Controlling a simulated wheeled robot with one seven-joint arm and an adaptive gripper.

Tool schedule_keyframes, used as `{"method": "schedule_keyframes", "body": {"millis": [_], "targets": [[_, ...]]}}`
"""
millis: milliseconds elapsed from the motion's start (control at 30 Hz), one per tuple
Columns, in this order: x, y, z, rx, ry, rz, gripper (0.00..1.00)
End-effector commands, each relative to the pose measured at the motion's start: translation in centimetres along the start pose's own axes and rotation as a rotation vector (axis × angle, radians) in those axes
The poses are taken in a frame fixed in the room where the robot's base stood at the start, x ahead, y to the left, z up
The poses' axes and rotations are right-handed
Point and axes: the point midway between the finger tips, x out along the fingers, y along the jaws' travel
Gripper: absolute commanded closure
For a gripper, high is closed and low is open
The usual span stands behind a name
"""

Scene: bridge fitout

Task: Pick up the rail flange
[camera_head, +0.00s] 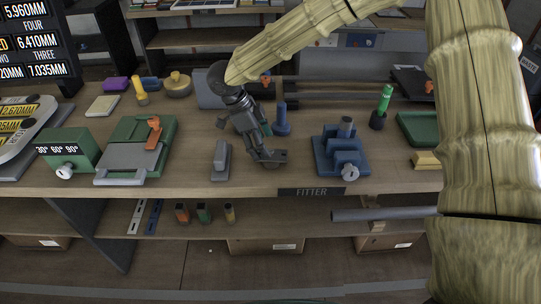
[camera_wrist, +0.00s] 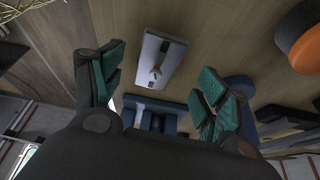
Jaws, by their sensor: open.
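My gripper (camera_head: 265,145) is over the middle of the bench, tilted, with its fingers low near the top. In the wrist view its two teal-padded fingers (camera_wrist: 160,82) are wide apart with nothing held between them. A pale grey plate with dark marks and a small raised middle part (camera_wrist: 151,66) lies beyond the fingertips, apart from them. It looks like the rail flange, but I cannot be sure. In the head view a small grey piece with an upright part (camera_head: 221,160) stands on the bench left of my gripper. I cannot tell whether it is the same thing.
A blue stepped fixture (camera_head: 340,155) stands right of my gripper, and a blue post (camera_head: 282,122) just behind it. A green-and-grey fixture (camera_head: 135,150) is at left. An orange-topped round thing (camera_wrist: 300,40) shows in the wrist view. The front bench edge is close.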

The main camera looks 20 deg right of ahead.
Motion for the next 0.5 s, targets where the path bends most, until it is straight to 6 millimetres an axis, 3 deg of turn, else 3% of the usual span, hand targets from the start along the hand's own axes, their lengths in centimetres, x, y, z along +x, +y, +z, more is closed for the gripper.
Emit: {"method": "schedule_keyframes", "body": {"millis": [167,500], "targets": [[0.9,0.0,-0.2,0.001,-0.001,0.0,0.26],[5.0,-0.1,-0.7,0.002,0.0,0.001,0.26]]}}
